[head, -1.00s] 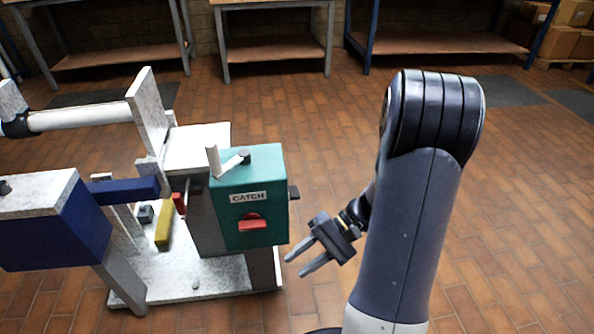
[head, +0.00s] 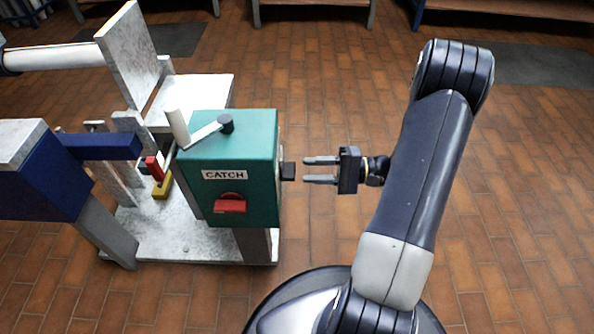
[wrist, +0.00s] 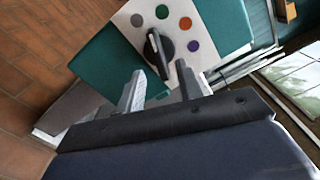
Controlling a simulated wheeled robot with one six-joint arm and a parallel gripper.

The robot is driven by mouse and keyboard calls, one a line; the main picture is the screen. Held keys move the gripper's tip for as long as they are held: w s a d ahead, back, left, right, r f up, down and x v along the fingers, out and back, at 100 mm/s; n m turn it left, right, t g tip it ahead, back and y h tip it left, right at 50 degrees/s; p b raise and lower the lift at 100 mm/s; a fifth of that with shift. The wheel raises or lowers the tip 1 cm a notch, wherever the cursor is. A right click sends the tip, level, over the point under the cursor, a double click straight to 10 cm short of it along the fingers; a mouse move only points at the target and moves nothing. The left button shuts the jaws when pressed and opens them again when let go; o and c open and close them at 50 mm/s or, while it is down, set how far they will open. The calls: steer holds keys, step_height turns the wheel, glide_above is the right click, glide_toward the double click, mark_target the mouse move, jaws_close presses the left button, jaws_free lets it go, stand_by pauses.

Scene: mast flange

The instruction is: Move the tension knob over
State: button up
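The tension knob, a black knob (wrist: 158,52) with a raised bar and a pale line, sits on a white plate (wrist: 208,22) with several coloured dots around it, in the wrist view. Its bar's upper end lies below the grey (wrist: 136,20) and green (wrist: 162,11) dots; which one it marks I cannot tell. In the head view the knob (head: 288,171) sticks out from the right side of the teal CATCH box (head: 240,150). My gripper (head: 305,170) is open and empty, facing the knob from the right with a small gap. In the wrist view its fingers (wrist: 158,78) lie either side of the knob's lower end.
A red handle (head: 230,204) is on the box front, and a pale lever (head: 205,133) with a black hub on its top. A blue block with an arm (head: 40,170) stands at the left. The floor right of the box is open.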

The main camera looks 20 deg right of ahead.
mark_target(288, 170)
steer(key=shift+b+x, duration=0.4)
steer(key=shift+x, duration=1.85)
jaws_close()
